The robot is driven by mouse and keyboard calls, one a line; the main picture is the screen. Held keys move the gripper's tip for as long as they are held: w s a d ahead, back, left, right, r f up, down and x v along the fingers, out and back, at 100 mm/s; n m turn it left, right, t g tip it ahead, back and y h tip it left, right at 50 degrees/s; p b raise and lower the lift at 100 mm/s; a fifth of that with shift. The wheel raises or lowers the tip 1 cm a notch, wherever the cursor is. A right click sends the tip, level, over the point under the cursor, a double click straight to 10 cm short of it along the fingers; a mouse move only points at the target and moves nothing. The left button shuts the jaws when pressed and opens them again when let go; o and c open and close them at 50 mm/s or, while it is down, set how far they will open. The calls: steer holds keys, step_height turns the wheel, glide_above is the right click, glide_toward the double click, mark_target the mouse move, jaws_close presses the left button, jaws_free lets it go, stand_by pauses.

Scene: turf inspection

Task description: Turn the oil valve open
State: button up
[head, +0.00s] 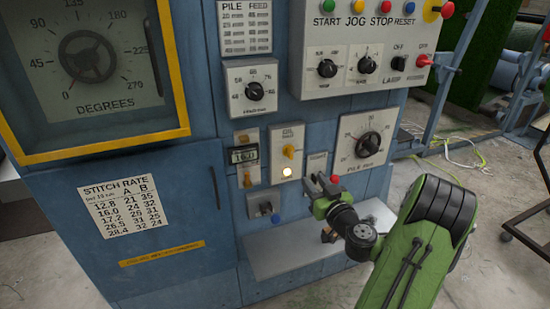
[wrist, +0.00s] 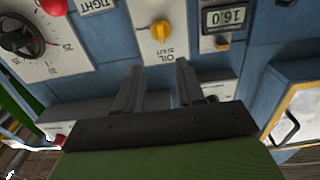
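The oil valve is a small yellow knob (head: 290,151) on a pale plate lettered OIL on the blue cabinet front. In the wrist view the plate is upside down, and the yellow knob (wrist: 160,31) shows just beyond my fingertips. My gripper (head: 318,181) is to the lower right of the knob in the head view. In the wrist view my gripper (wrist: 159,68) has its two fingers apart, with nothing between them. The knob's exact setting is too small to read.
A lit round lamp (head: 287,172) is below the knob. A display reading 16.0 (head: 244,154) is to the left, a pile dial (head: 369,145) to the right. A lower plate (head: 264,204) has a switch. A grey shelf (head: 290,248) juts out below.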

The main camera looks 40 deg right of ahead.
mark_target(292, 154)
steer(key=p+x, duration=0.1)
steer(key=x, duration=0.3)
steer(key=p+x, duration=0.2)
steer(key=x, duration=0.3)
steer(key=p+x, duration=0.1)
steer(key=x, duration=0.3)
steer(key=shift+w+a+r, duration=0.1)
steer(key=shift+w+r, duration=0.15)
steer(key=shift+w, duration=0.15)
steer(key=shift+w+d+f, duration=0.1)
steer(key=shift+w+d, duration=0.15)
steer(key=shift+w, duration=0.25)
jaws_close()
